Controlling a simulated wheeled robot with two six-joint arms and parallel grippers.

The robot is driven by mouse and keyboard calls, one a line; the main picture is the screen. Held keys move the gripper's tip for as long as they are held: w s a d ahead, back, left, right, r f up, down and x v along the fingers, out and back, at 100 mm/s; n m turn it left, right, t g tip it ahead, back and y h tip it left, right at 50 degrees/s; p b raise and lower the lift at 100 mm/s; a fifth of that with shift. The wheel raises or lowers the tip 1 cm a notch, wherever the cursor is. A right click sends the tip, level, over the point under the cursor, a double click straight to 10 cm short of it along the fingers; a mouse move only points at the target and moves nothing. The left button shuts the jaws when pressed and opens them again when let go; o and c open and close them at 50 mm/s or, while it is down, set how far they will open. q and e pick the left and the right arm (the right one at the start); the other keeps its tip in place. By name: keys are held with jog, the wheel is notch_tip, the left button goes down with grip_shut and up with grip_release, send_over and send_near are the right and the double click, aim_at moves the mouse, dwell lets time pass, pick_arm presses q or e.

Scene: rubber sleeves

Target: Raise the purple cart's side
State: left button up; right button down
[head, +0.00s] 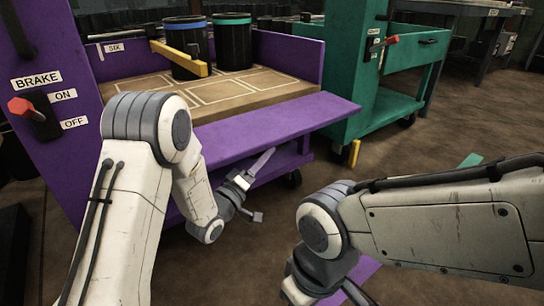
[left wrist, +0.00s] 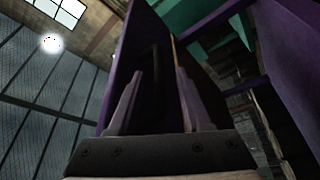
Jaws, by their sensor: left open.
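The purple cart (head: 312,57) stands at the left with a wooden deck (head: 240,88). Its near side panel (head: 275,124) is folded outward and lies about level along the deck's front edge. My left gripper (head: 258,172) is open and empty, low in front of the cart, just below the panel's outer edge. In the left wrist view its two fingers (left wrist: 157,100) point up, with purple and dark surfaces beyond them; I cannot tell which cart part these are. My right gripper is mostly hidden behind its own wrist at the bottom, so its jaws are unclear.
Dark drums with a blue band (head: 186,40) and a green band (head: 233,42) stand on the deck. A yellow bar (head: 180,57) crosses before them. A red brake lever (head: 22,107) is at left. A green cart (head: 372,85) stands behind right. Open floor lies at right.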

pick_arm(q)
jog(key=shift+b+x, duration=0.65)
jog(key=shift+x, duration=1.2)
jog(key=shift+s, duration=0.1)
grip_shut()
